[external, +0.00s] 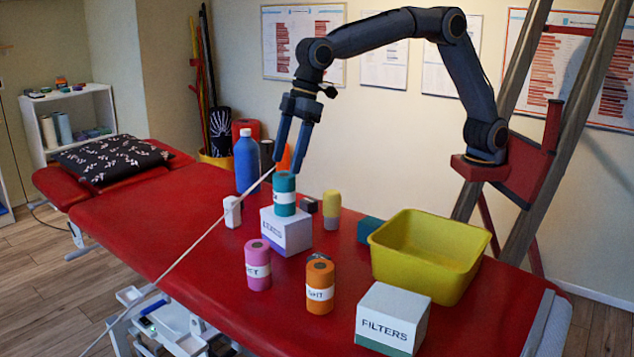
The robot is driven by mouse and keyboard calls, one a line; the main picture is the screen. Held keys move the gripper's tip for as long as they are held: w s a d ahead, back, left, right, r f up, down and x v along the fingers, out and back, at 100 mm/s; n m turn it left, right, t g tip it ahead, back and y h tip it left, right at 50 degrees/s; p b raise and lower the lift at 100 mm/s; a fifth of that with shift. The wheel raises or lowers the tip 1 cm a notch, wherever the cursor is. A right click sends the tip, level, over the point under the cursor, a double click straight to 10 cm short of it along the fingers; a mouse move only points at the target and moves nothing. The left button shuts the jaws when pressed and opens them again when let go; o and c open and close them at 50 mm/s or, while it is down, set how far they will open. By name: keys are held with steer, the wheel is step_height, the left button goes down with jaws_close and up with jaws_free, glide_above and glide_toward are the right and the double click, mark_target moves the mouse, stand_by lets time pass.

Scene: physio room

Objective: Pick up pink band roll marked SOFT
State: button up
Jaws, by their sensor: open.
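The pink band roll (258,265) stands upright on the red treatment table, left of an orange roll. It has a white label band whose lettering is only partly readable. My gripper (288,166) is open and points down above and around the top of a teal roll (284,194), which stands on a white box (286,231). I cannot tell whether the fingers touch the teal roll. The pink roll is apart from my gripper, lower and nearer the camera.
An orange labelled roll (320,286), a FILTERS box (392,320) and a yellow tub (428,254) stand to the right. A yellow-grey roll (331,209), white bottle (232,212) and blue bottle (247,162) stand farther back. A thin pole (190,248) slants across the view.

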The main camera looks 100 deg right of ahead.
steer(key=n+b, duration=0.1)
steer(key=b, duration=0.3)
glide_above(259, 269)
steer(key=s+d, duration=0.3)
steer(key=d, duration=0.2)
steer(key=shift+y, duration=0.4)
steer(key=f, duration=1.3)
steer(key=a+f, duration=0.1)
steer(key=f, duration=0.5)
steer(key=shift+w+f, duration=0.2)
steer(key=shift+w, duration=0.2)
steer(key=shift+w+x, duration=0.2)
steer(key=shift+x, duration=1.1)
steer(key=shift+w+x, duration=0.2)
steer(key=shift+x, duration=1.1)
steer(key=shift+r+t, duration=0.25)
steer(key=shift+t, duration=0.05)
steer(key=c, duration=1.4)
